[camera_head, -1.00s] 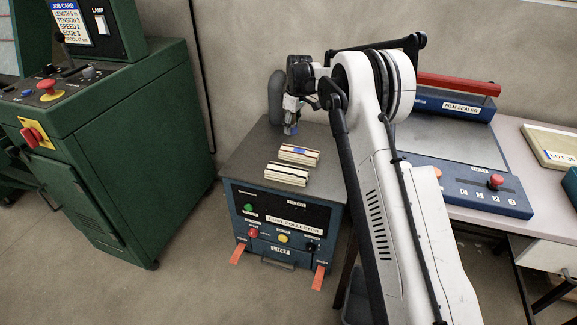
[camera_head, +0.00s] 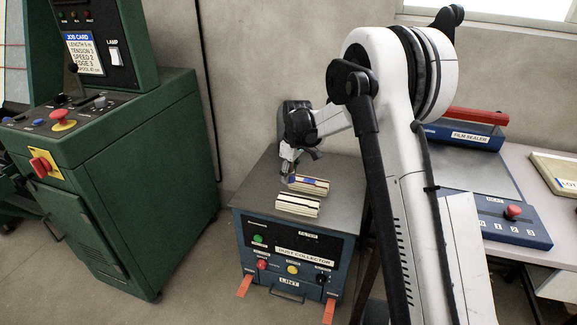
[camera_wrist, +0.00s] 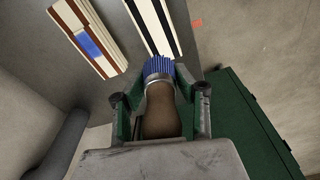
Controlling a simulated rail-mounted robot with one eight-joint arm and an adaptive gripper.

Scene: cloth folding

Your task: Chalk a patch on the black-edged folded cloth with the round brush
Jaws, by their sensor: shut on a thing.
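The black-edged folded cloth (camera_head: 298,206) lies on the dust collector's top, nearer the front. In the wrist view this cloth (camera_wrist: 157,22) is white with black bands, and no blue shows on its visible part. My gripper (camera_head: 287,180) is shut on the round brush (camera_wrist: 160,108), which has a brown handle, metal ferrule and blue bristles. The bristle tip (camera_wrist: 157,66) overlaps the near end of the black-edged cloth in the wrist view; I cannot tell whether they touch. A second folded cloth with brown edges (camera_wrist: 82,32) lies beside it, bearing a blue patch.
The dust collector (camera_head: 345,200) has a flat grey top with free room around the cloths. A green machine (camera_head: 150,150) stands to the left. A film sealer (camera_head: 465,180) on a table is to the right, behind my arm. The wall is close behind.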

